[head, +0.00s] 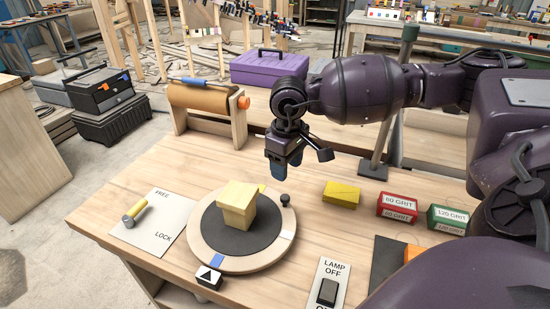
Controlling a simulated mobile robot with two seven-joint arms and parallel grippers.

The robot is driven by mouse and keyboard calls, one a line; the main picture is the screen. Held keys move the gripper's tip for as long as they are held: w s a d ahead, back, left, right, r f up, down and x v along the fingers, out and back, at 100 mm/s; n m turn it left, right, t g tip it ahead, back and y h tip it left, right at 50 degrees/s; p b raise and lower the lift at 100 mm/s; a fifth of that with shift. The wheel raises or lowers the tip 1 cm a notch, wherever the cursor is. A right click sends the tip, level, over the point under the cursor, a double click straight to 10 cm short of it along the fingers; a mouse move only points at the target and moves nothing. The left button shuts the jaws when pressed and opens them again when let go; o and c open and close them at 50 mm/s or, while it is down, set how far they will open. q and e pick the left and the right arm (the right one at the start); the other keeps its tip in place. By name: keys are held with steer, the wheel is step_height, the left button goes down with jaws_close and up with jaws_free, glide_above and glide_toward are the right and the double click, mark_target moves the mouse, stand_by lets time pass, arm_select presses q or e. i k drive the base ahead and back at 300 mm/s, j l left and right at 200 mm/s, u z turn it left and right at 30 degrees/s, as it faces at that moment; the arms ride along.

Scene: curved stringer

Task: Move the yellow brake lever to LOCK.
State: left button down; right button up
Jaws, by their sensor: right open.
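The yellow brake lever (137,211) is on a white plate (150,240) at the left of the workbench. Its grey pivot is at the lower left and its yellow handle points up and right, towards the printed word FREE. The word LOCK is printed lower on the plate. My right gripper (298,164) is open and empty, above the bench behind the turntable, well to the right of the lever and apart from it. My left gripper is not in view.
A round turntable (205,240) with a tan block (238,205) stands between the plate and my right gripper. A small black knob (285,200) is at its rim. A paper roll (205,101) stands behind. A yellow block (341,194) and grit boxes (397,208) are at right.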

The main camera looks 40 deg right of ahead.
mark_target(128, 220)
steer(key=k+j, duration=0.8)
